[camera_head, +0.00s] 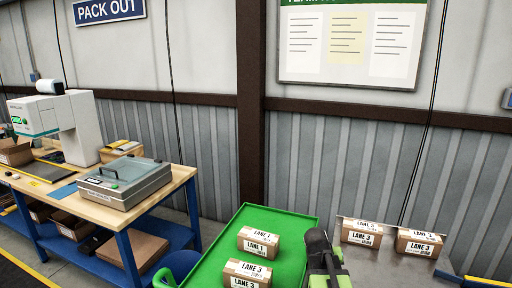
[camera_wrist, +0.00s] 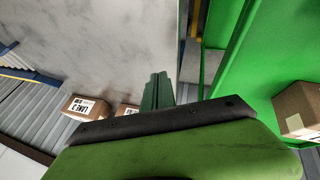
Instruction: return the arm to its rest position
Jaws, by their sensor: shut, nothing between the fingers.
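My arm (camera_head: 322,262) stands folded low at the bottom of the head view, over the gap between the green tray and the grey metal surface. The fingertips cannot be made out there. In the wrist view my gripper (camera_wrist: 157,90) shows as dark green fingers closed together with nothing between them. It points over the grey surface, just beside the green tray's edge. No carton touches the fingers.
The green tilted tray (camera_head: 213,270) holds a LANE 1 carton (camera_head: 258,243) and a LANE 3 carton (camera_head: 247,273). Two LANE 3 cartons, one left (camera_head: 361,232) and one right (camera_head: 418,243), sit on the grey surface (camera_head: 385,268). A workbench (camera_head: 150,207) stands left.

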